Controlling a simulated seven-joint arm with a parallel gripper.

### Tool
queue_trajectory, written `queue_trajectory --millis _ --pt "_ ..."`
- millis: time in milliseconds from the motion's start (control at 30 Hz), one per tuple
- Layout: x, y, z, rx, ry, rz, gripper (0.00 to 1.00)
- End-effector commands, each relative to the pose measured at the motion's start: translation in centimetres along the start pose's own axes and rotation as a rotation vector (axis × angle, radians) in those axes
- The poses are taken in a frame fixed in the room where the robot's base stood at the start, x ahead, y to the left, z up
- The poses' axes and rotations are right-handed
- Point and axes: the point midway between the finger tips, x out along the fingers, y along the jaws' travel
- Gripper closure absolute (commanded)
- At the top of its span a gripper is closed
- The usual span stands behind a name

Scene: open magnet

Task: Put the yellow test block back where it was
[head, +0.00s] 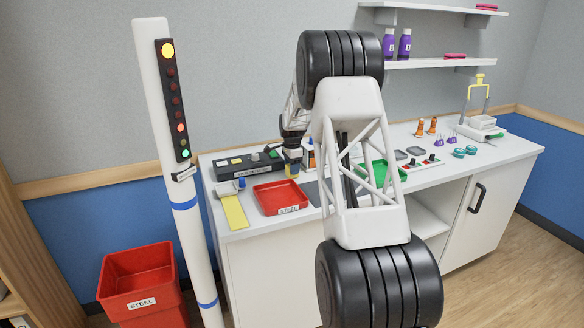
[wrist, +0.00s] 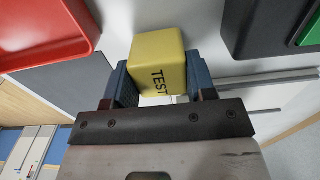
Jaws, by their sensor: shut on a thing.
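The yellow test block (wrist: 158,60) fills the space between the two blue finger pads in the wrist view. Its black "TEST" lettering faces the camera. My gripper (wrist: 155,82) is shut on it. In the head view my gripper (head: 292,166) is over the back part of the bench, just behind the red tray (head: 281,198) labelled STEEL and at the right end of a black control box (head: 242,166). The block is too small there to make out clearly. The wrist view shows white bench surface around the block; whether the block touches it I cannot tell.
A green tray (head: 380,172), a dark grey mat (head: 311,192) and a yellow strip (head: 235,212) lie on the white bench. Small orange, purple and teal pieces stand farther right. A light pole (head: 172,120) rises at the left, beside a red STEEL bin (head: 141,285).

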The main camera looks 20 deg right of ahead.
Motion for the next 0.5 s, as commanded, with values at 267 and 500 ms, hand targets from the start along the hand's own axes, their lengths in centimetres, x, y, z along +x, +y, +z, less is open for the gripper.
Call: queue_trajectory --millis 267,500 --pt "-0.03 -0.02 0.00 0.000 0.000 -0.001 0.80" --pt "0.21 -0.02 -0.01 0.000 0.000 -0.001 0.34"
